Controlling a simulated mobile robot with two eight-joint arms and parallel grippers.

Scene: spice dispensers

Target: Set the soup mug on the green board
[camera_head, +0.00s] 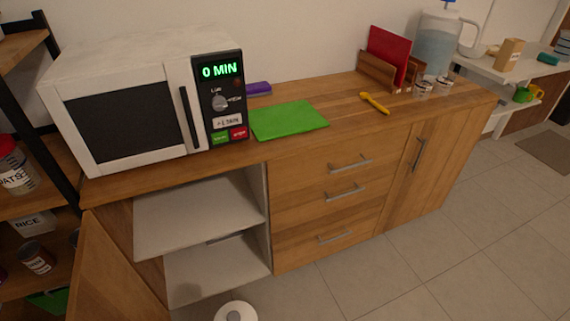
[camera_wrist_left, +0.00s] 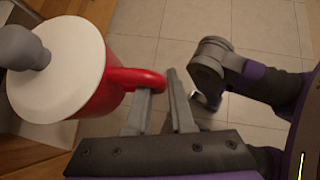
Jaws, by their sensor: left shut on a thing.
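The soup mug (camera_wrist_left: 92,68) is red with a white lid and a grey knob, at the left of the left wrist view. Its red handle lies between the fingertips of my left gripper (camera_wrist_left: 158,84), which is shut on it. In the head view only the white lid of the mug (camera_head: 250,313) shows, at the bottom edge, low in front of the cabinet. The left gripper is hidden there. The green board (camera_head: 288,120) lies flat and bare on the wooden counter, right of the microwave.
A white microwave (camera_head: 130,115) stands left of the board, with a purple item (camera_head: 258,88) behind. A yellow utensil (camera_head: 374,102), small jars (camera_head: 423,89) and a red board in a rack (camera_head: 388,55) are further right. The cabinet door (camera_head: 115,275) at left stands open.

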